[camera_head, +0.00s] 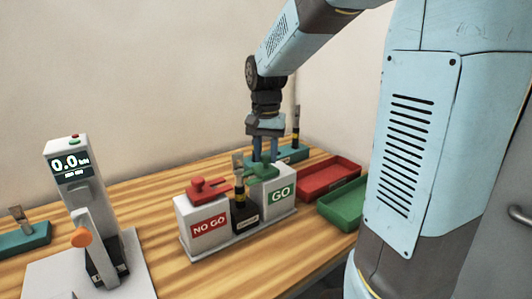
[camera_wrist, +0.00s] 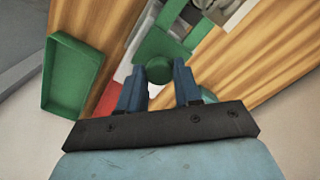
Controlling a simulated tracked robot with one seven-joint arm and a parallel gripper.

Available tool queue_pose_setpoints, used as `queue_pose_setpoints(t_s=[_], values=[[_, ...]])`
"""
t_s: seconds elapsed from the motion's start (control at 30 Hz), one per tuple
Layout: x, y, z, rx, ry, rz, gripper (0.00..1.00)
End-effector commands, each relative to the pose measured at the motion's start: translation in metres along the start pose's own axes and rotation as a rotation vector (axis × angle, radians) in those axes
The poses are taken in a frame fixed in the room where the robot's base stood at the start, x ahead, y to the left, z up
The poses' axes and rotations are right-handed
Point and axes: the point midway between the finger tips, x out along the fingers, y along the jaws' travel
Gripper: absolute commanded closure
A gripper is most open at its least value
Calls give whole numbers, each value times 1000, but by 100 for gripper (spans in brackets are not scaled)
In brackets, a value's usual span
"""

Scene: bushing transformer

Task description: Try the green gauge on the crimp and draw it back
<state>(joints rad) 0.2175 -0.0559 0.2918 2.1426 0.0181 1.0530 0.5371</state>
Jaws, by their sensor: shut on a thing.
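The green gauge (camera_head: 263,171) is at the top of the white GO block (camera_head: 280,193). My gripper (camera_head: 265,158) points down and is shut on the gauge's round green knob, which shows between the fingers in the wrist view (camera_wrist: 158,70). I cannot tell whether the gauge rests on the block or is slightly raised. The crimp piece (camera_head: 239,188), with a grey flat top and a black and yellow body, stands upright in a black holder (camera_head: 244,217) left of the GO block. The gauge's exact gap to the crimp is unclear.
A red gauge (camera_head: 208,187) sits on the NO GO block (camera_head: 205,222). A red tray (camera_head: 328,178) and a green tray (camera_head: 345,209) lie to the right. A tester (camera_head: 70,190) reading 0.0 stands left. Teal stands hold pieces at far left (camera_head: 25,235) and behind (camera_head: 292,154).

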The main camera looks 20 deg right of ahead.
Motion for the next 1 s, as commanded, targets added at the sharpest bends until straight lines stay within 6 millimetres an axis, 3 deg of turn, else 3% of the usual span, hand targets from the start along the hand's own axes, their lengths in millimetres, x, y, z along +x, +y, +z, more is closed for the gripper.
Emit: queue_pose_setpoints(t_s=[0.2,0.87,0.9,1.0], values=[[0,0,0,0,1,0,100],[-1,2,-2,0,1,-1,100],[-1,2,-2,0,1,-1,65],[0,2,-2,0,1,-1,55]])
